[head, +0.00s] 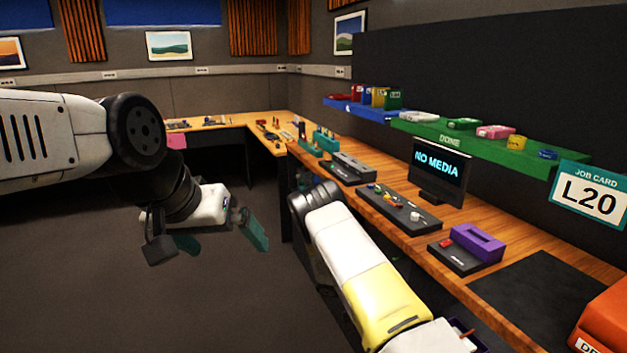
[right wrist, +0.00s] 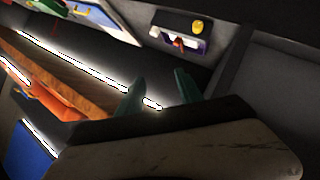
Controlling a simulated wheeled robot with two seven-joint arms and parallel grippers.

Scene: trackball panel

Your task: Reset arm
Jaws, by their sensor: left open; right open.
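My left arm comes in from the left of the head view. Its gripper (head: 222,242) hangs over the open floor, its teal fingers spread apart with nothing between them. My right arm (head: 362,265) is in the lower middle of the head view, bent in front of the desk edge; its gripper does not show there. In the right wrist view, my right gripper's (right wrist: 158,95) two teal fingertips stand apart with no object between them. The trackball panel (head: 385,205) lies on the desk, a dark box with small knobs and a pale ball.
The wooden desk (head: 535,268) runs along the right wall. On it are a NO MEDIA monitor (head: 438,170), a purple-handled device (head: 478,240), a dark mat (head: 528,290) and an orange box (head: 605,318). A green DONE shelf (head: 480,142) hangs above. The floor (head: 230,310) at left is clear.

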